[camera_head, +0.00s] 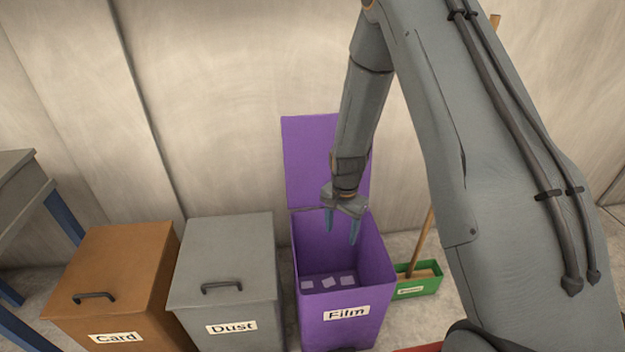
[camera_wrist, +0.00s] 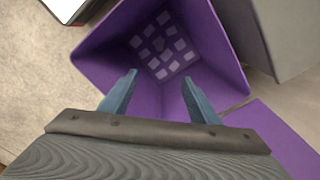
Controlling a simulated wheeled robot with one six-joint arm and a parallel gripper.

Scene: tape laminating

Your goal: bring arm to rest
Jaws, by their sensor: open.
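My gripper (camera_head: 342,232) hangs from my arm with its fingers pointing down, over the mouth of the purple bin labelled Film. Its two blue fingers are apart with nothing between them; they also show in the wrist view (camera_wrist: 158,98). The purple Film bin (camera_head: 347,325) stands open, its lid (camera_head: 305,160) raised against the wall.
A closed grey Dust bin (camera_head: 225,265) stands left of the purple bin, and a closed brown Card bin (camera_head: 115,275) beyond it. A green box (camera_head: 418,284) with a wooden-handled tool (camera_head: 424,240) is at the right. A table (camera_head: 25,185) is at far left. The wall (camera_head: 220,90) is close behind.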

